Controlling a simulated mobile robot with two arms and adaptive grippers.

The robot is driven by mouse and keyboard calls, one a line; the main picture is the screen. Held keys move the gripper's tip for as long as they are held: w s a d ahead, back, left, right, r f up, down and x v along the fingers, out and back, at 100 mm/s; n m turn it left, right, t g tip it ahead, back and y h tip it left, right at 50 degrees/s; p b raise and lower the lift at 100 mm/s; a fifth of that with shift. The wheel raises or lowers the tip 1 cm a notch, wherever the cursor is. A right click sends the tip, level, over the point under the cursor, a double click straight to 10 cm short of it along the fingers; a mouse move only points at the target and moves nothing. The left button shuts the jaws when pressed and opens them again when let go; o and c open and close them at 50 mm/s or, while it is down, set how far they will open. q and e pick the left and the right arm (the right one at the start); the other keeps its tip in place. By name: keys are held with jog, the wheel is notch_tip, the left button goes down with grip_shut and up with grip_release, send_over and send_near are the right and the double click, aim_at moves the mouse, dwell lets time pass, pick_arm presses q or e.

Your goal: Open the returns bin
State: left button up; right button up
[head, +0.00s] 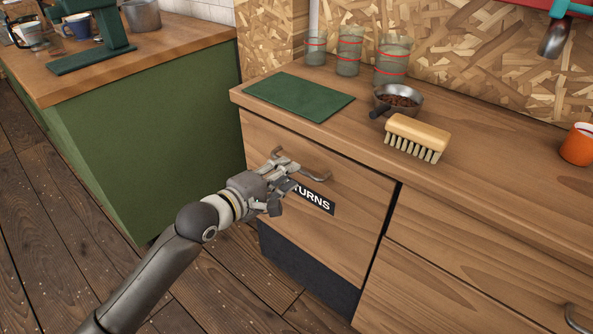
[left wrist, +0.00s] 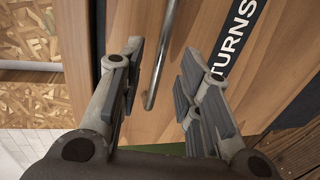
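The returns bin (head: 352,220) is a wooden front under the counter with a black label (head: 313,198), partly hidden by my gripper. It looks shut. Its metal bar handle (head: 318,176) sits near the top of the front. My left gripper (head: 283,175) is at the left part of the handle. In the left wrist view, my left gripper (left wrist: 156,90) is open, and the handle (left wrist: 162,55) runs into the gap between the fingers without either finger visibly touching it. The label (left wrist: 238,38) shows beside the right finger. My right gripper is not in view.
On the counter (head: 480,172) are a green mat (head: 299,97), a brush (head: 416,137), a metal cup of beans (head: 398,100), glass jars (head: 392,60) and an orange cup (head: 578,145). A green cabinet (head: 150,140) stands at left. Floor (head: 60,220) in front is clear.

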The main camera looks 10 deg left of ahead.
aim_at(326, 183)
pick_arm(q)
jog(key=shift+b+x, duration=0.35)
jog(key=shift+x, duration=2.05)
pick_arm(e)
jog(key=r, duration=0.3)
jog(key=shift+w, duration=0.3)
pick_arm(q)
grip_shut()
